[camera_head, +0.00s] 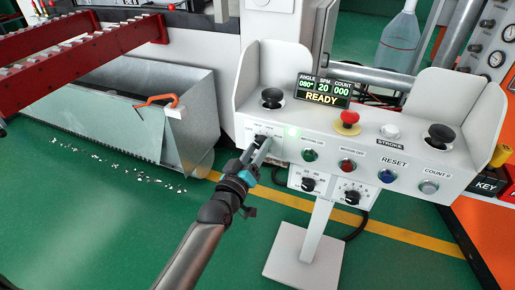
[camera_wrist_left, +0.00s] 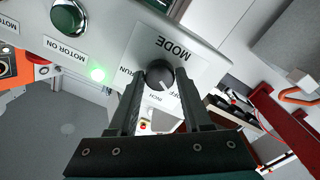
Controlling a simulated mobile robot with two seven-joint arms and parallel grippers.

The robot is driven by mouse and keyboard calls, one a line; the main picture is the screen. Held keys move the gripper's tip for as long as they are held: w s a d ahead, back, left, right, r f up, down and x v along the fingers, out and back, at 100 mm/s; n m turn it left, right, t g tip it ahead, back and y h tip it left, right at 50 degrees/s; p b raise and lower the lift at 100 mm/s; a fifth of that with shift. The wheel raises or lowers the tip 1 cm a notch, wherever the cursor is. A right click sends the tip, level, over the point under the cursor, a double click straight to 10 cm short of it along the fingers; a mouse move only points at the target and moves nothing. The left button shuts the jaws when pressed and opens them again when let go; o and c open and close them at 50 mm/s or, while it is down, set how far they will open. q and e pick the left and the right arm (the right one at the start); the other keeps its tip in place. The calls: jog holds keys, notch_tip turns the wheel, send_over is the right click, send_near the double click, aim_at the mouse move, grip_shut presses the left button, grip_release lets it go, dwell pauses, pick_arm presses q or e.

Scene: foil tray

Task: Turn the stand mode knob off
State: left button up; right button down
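The mode knob (camera_wrist_left: 160,73) is black and round, with a pale pointer line toward its lower right side. It sits on a white plate (camera_wrist_left: 165,43) marked MODE, with RUN at left, INCH below and OFF at lower right in the left wrist view. My left gripper (camera_wrist_left: 160,82) is open, with one finger on each side of the knob; I cannot tell whether they touch it. In the head view, my left gripper (camera_head: 262,152) is at the left end of the stand's panel and covers most of the knob. My right gripper is not in view.
The white control stand (camera_head: 318,215) carries a READY display (camera_head: 323,90), a red mushroom button (camera_head: 347,122), two black palm buttons and several coloured buttons. A green lamp (camera_wrist_left: 97,73) is lit beside the plate. A metal bin (camera_head: 150,110) stands to the left. Green floor is open in front.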

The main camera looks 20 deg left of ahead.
pick_arm(q)
jog(key=o, duration=0.4)
jog(key=shift+s, duration=0.2)
jog(key=s+p, duration=0.4)
jog(key=s, duration=1.1)
jog(key=shift+a, duration=0.15)
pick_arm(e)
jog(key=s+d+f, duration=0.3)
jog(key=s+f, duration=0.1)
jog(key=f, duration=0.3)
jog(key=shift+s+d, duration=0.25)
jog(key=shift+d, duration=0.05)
pick_arm(q)
jog(key=shift+w+f, duration=0.1)
jog(key=shift+f, duration=0.05)
